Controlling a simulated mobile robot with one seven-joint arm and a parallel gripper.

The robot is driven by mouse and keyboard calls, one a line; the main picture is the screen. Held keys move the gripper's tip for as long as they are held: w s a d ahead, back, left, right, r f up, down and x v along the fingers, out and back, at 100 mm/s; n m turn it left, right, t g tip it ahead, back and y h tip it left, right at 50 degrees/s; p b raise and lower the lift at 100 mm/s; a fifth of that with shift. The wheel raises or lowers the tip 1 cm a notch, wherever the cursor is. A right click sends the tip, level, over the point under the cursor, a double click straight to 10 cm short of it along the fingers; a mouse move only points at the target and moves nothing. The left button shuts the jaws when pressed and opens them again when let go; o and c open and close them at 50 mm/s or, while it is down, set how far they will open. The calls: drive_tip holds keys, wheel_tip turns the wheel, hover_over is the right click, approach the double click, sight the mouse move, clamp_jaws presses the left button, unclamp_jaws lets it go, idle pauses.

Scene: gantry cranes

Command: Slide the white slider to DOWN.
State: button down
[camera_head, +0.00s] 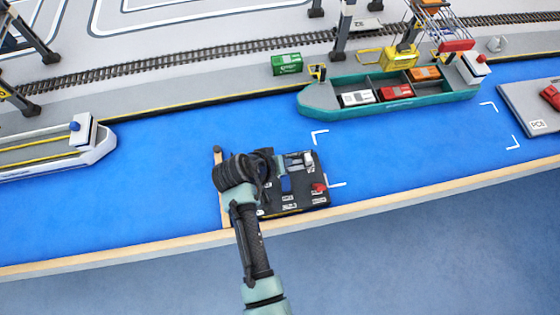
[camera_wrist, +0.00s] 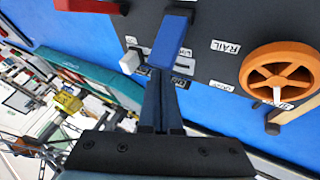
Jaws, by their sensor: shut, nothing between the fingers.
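The white slider (camera_wrist: 130,62) is a small white knob at the edge of the dark control panel (camera_wrist: 205,68) in the wrist view. In the head view it is the small white block (camera_head: 308,158) at the panel's far right. My gripper (camera_wrist: 160,76) is shut and empty. Its fingertips are just right of the white slider in the wrist view, close to the lower end of a blue handle (camera_wrist: 170,42). Whether they touch either one, I cannot tell. The DOWN label cannot be read. In the head view my wrist hides the gripper and the panel's left part.
The panel also carries a red handle (camera_head: 319,188) and an orange wheel (camera_wrist: 280,70) with a RAIL label (camera_wrist: 226,46) beside it. A wooden bar (camera_head: 222,188) lies left of the panel.

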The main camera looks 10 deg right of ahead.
drive_tip(key=v, duration=1)
drive_tip(key=shift+a, duration=0.25)
idle(1.2)
